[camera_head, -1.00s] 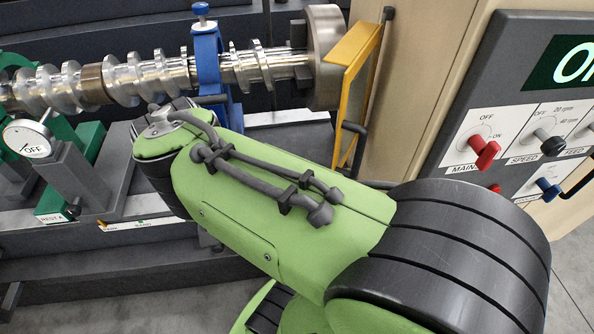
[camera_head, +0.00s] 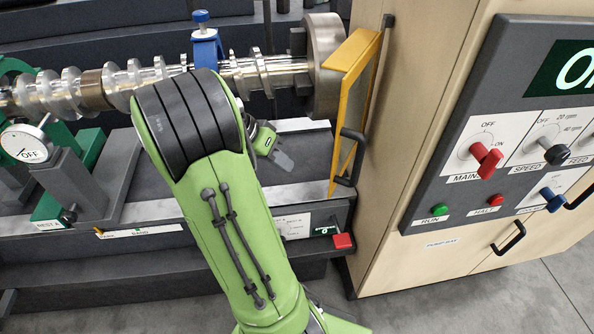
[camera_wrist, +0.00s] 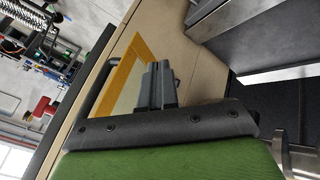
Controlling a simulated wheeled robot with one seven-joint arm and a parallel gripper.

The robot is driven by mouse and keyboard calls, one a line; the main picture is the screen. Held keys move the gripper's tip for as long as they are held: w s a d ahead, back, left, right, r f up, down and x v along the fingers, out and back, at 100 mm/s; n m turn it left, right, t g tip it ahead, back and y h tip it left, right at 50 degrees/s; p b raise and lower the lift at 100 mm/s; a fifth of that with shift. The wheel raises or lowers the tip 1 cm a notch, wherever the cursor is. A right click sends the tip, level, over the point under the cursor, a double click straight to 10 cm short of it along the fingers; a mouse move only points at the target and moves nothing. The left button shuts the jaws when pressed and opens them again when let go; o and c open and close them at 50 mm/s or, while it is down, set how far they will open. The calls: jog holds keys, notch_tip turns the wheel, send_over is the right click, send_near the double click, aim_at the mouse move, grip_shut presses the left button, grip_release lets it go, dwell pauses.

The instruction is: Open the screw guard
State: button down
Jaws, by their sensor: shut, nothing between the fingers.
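The screw guard (camera_head: 353,52) is a yellow-orange frame beside the chuck, against the side of the beige cabinet. A dark handle (camera_head: 351,155) is at its lower right edge. In the wrist view the yellow frame (camera_wrist: 121,72) shows beyond my fingers, partly hidden by them. The steel screw (camera_head: 258,75) runs left from the chuck (camera_head: 325,65), and my arm hides part of it. My gripper (camera_head: 284,161) is shut and empty, left of the guard and apart from it in the head view. Its fingers (camera_wrist: 158,84) also show in the wrist view, closed together.
The beige cabinet (camera_head: 420,80) with a control panel stands at the right. A blue steady rest (camera_head: 206,48) holds the screw. A dial gauge (camera_head: 27,144) is at the left. A red knob (camera_head: 343,241) sticks out below the guard. Grey floor is open at the lower right.

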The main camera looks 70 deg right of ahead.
jog(key=s+d+f+b, duration=0.1)
jog(key=s+d+f, duration=0.1)
jog(key=s+f, duration=0.4)
jog(key=shift+s+d+f, duration=0.15)
jog(key=shift+s+f, duration=0.2)
jog(key=shift+s, duration=0.65)
